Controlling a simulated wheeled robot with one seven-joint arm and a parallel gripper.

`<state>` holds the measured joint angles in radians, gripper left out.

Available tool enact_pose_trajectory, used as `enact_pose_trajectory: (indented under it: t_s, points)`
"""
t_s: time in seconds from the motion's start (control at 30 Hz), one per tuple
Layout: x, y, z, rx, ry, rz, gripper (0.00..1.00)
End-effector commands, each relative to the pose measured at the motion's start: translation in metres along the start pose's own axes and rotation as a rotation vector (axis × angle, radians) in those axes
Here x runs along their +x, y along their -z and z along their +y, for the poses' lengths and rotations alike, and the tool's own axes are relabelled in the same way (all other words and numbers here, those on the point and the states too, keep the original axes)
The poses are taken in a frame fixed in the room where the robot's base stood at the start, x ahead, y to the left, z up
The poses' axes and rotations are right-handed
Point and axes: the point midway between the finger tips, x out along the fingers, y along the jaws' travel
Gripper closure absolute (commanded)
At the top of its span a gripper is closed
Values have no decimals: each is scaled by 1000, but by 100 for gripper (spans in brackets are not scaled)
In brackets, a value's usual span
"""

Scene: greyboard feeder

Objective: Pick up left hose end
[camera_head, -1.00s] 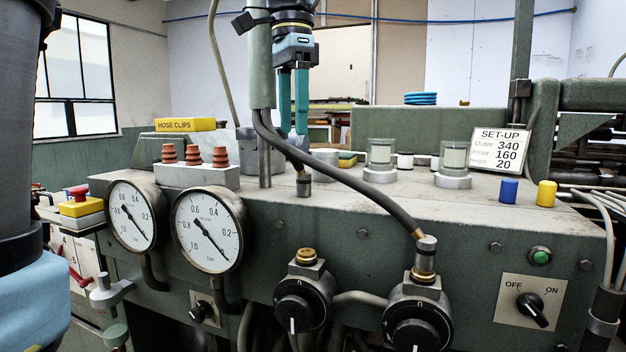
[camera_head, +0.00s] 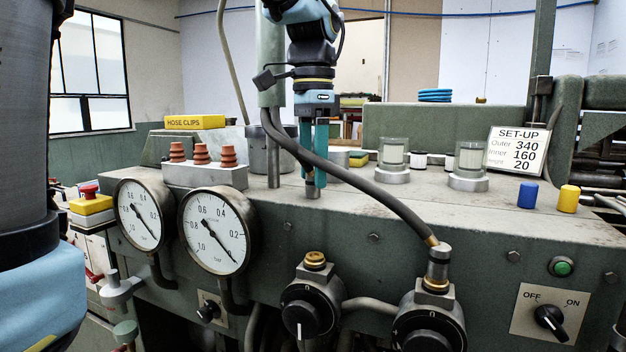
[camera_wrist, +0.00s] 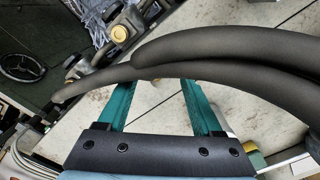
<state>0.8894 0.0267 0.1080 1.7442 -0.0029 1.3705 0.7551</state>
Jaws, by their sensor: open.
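The right hose crosses in front and partly hides the fingers. In the wrist view the teal fingers of my gripper (camera_wrist: 155,88) are spread apart, with dark hoses (camera_wrist: 230,72) passing across their tips. The hose end cannot be made out clearly there.
The right hose (camera_head: 375,190) runs to a fitting (camera_head: 437,265) on the right valve. The left valve has an open brass top (camera_head: 315,260). Insulators (camera_head: 200,155), glass jars (camera_head: 393,154) and a set-up sign (camera_head: 516,150) stand on the machine top.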

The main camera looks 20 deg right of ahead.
Motion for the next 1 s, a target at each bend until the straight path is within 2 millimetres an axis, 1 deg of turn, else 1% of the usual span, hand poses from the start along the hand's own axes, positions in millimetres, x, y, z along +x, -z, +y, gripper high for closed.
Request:
enact_pose_trajectory:
  t_s: [0.1, 0.33, 0.37, 0.93, 1.0]
  points:
    - [9, 0, 0, 0, -1, -1, 33]
    - [11, 0, 0, -1, 0, 0, 33]
    - [11, 0, 0, -1, 0, 0, 35]
    - [11, 0, 0, -1, 0, 0, 100]
    - [11, 0, 0, -1, 0, 0, 100]
